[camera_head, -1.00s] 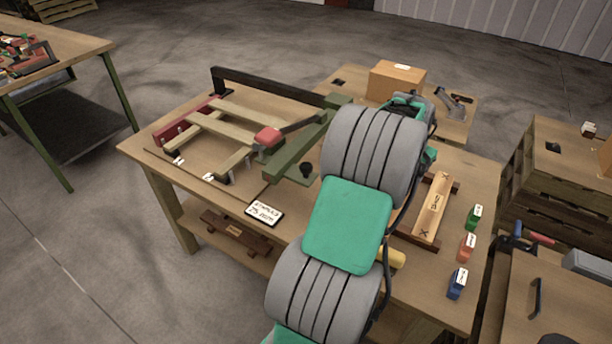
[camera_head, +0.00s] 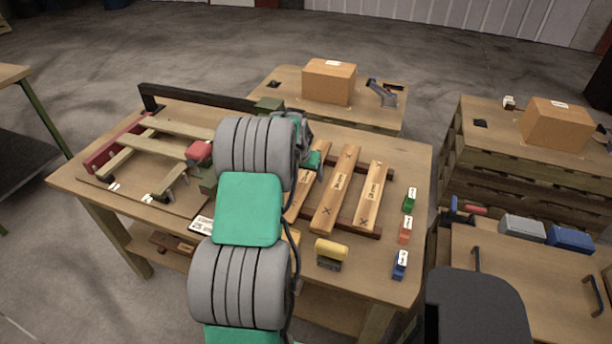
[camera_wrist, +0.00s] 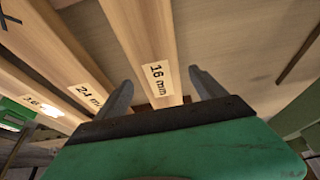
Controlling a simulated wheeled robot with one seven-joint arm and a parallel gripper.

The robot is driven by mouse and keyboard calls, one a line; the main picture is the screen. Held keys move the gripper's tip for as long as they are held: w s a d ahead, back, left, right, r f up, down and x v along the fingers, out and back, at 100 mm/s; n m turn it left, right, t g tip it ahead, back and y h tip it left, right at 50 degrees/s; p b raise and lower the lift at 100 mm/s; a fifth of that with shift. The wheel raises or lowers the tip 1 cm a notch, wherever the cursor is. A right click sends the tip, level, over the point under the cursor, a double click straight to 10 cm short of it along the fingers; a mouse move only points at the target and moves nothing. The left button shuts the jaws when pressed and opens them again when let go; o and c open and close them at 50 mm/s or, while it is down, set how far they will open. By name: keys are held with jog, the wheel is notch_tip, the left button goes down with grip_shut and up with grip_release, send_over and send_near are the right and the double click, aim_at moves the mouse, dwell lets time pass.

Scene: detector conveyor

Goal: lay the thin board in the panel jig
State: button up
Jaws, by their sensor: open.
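Several wooden boards lie side by side on a dark rack at the middle right of the bench: a left board (camera_head: 303,203), partly hidden by my arm, a middle board (camera_head: 335,190) and a right board (camera_head: 371,196). In the wrist view, a board labelled 16 mm (camera_wrist: 140,35) runs between my open fingers (camera_wrist: 160,88), with a gap on each side. One labelled 24 mm (camera_wrist: 50,60) lies to its left, then another with an unclear label. I cannot tell the fingers' height. The jig (camera_head: 180,137), holding pale slats, is at bench left; my gripper is mostly hidden in the head view.
A red rail (camera_head: 104,156) and a dark rear bar (camera_head: 200,97) edge the jig. A yellow-topped block (camera_head: 331,250) and green, orange and blue tagged pieces stand front right. A cardboard box (camera_head: 329,82) is on a bench behind.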

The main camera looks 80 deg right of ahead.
jog(key=c, duration=1.5)
jog(key=shift+c, duration=0.7)
jog(key=shift+r, duration=0.15)
